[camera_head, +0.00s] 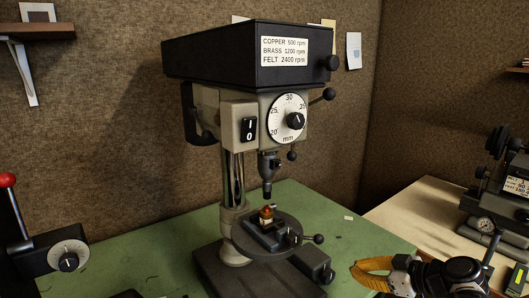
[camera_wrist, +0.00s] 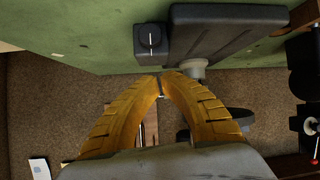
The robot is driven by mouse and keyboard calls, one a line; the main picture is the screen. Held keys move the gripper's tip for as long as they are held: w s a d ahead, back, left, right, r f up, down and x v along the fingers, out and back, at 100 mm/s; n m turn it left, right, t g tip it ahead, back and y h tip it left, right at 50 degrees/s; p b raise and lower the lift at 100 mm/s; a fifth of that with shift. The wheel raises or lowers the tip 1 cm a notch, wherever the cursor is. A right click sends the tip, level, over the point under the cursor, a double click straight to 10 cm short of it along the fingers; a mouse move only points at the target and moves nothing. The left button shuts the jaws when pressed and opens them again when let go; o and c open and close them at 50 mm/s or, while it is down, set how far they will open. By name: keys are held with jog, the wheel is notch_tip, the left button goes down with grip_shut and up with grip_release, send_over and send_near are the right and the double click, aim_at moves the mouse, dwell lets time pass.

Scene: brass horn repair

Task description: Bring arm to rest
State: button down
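My gripper (camera_head: 355,271) is at the lower right of the head view, with yellow ribbed fingers pointing left. It is in front of and to the right of the drill press, apart from its table. In the wrist view the two curved fingers of my gripper (camera_wrist: 161,77) come together at the tips, and nothing shows held between them. Part of my arm runs out of the head view at the lower right.
The drill press (camera_head: 248,52) stands on the green bench (camera_head: 345,238), with a small brown-topped part (camera_head: 266,214) on its round table (camera_head: 248,243). A lever box (camera_head: 68,262) is at left. Another machine (camera_head: 492,185) stands at right on a pale bench (camera_head: 420,212).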

jog(key=s+a+r+m+h, duration=0.1)
jog(key=s+a+m+h, duration=0.1)
jog(key=s, duration=0.4)
jog(key=s+a+r+m+g+h, duration=0.1)
jog(key=s+a+r+m+h, duration=0.1)
jog(key=s, duration=0.5)
jog(key=s+a+r+m+g+h, duration=0.1)
jog(key=s+a+r+m+h, duration=0.1)
jog(key=s+m, duration=0.3)
jog(key=shift+s+r+h, duration=0.15)
jog(key=shift+s+h, duration=0.5)
jog(key=shift+h, duration=0.05)
